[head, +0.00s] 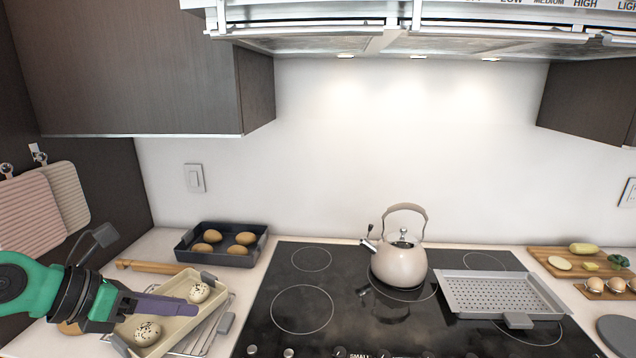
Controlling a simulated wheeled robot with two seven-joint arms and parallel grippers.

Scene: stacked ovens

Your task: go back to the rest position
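My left gripper (165,307) comes in from the left edge on a green and black arm. Its grey-purple fingers are over a cream baking tray (178,283) and cover its middle. The fingers overlap from this angle, so I cannot tell whether they are open or shut, and I see nothing held between them. Two speckled round items, one farther back (199,292) and one nearer (146,331), lie in the tray on either side of the fingers. My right gripper is not in view.
A dark tray (222,257) with several brown rolls stands behind. A kettle (400,264) and a perforated grey tray (503,296) sit on the black cooktop (305,285). A wire rack (203,335) lies under the cream tray. A cabinet (140,75) and a hood (410,40) hang above.

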